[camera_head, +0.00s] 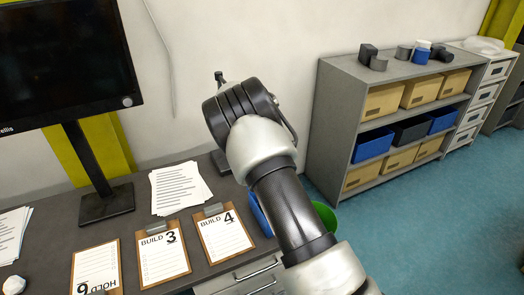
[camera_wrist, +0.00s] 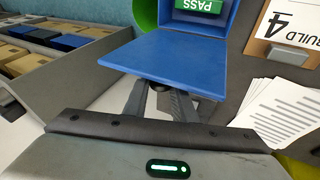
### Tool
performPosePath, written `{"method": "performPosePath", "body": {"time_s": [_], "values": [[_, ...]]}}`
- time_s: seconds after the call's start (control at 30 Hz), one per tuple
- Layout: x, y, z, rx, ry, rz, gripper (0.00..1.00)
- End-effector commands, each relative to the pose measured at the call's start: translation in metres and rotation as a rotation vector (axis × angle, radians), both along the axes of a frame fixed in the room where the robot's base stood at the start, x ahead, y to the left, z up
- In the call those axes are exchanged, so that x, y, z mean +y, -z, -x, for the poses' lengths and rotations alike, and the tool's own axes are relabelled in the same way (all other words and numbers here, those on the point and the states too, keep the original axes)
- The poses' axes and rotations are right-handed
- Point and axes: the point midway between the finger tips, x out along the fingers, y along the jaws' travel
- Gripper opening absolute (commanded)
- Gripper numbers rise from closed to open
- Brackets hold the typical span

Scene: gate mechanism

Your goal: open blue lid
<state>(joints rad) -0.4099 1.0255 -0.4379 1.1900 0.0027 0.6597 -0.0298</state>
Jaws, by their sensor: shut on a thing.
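In the wrist view the blue lid (camera_wrist: 178,60) is a flat panel, with a blue upright part carrying a green "PASS" label (camera_wrist: 208,5) behind it. My gripper (camera_wrist: 165,92) is at the lid's near edge, its two fingers shut on it. The fingertips are partly hidden beneath the panel, so the exact contact is not clear. In the head view only a sliver of the blue part (camera_head: 260,215) shows at the desk's edge beside my arm. My arm hides the rest of it and my gripper there.
A green bin (camera_head: 325,216) stands behind my arm. The desk (camera_head: 130,215) holds a monitor (camera_head: 65,65), clipboards (camera_head: 163,254) and loose papers (camera_head: 180,188). A grey shelf (camera_head: 335,120) with bins stands at the right. Blue floor (camera_head: 440,220) is clear in front of it.

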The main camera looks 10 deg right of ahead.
Motion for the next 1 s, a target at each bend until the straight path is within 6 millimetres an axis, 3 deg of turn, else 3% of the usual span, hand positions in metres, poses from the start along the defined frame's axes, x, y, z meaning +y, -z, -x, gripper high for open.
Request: {"method": "performPosePath", "body": {"time_s": [0.03, 0.07, 0.13, 0.57, 1.0], "values": [[0.000, 0.003, 0.001, 0.003, -0.001, -0.001, 0.00], [0.000, 0.003, 0.001, 0.003, -0.001, -0.001, 0.29], [0.000, 0.003, 0.001, 0.003, 0.000, 0.000, 0.41], [0.004, -0.008, 0.004, 0.001, -0.001, -0.001, 0.42], [0.032, -0.096, 0.040, -0.001, -0.001, -0.002, 0.42]]}}
